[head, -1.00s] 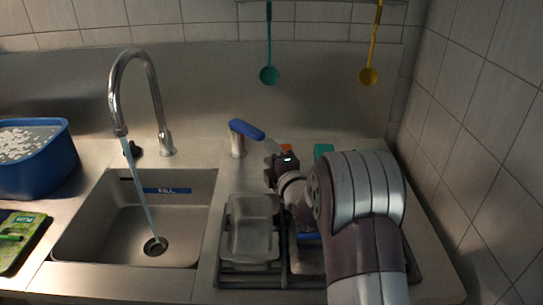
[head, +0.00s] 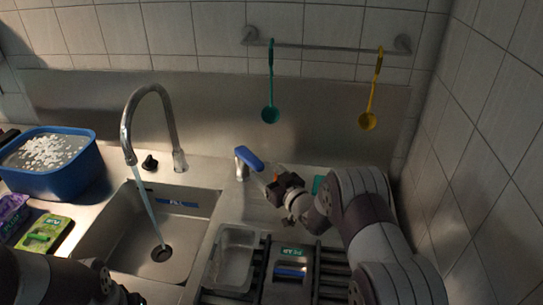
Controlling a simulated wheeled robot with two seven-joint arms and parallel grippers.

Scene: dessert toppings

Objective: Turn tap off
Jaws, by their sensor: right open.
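The curved metal tap (head: 150,92) stands behind the sink (head: 150,225), and a stream of water (head: 149,215) runs from its spout into the basin. The blue lever handle (head: 249,158) sits on a short metal post to the right of the tap. My right gripper (head: 272,184) is open just to the right of the lever, with its fingers pointing left towards it. I cannot tell whether a fingertip touches the lever or its post. Part of my left arm shows at the lower left, but its gripper jaws cannot be made out.
A blue tub (head: 62,180) with white pieces stands left of the sink, with a green packet (head: 43,234) in front. A clear tray (head: 232,258) and dark rack (head: 318,270) lie right of the sink. A teal ladle (head: 270,114) and yellow ladle (head: 368,120) hang behind.

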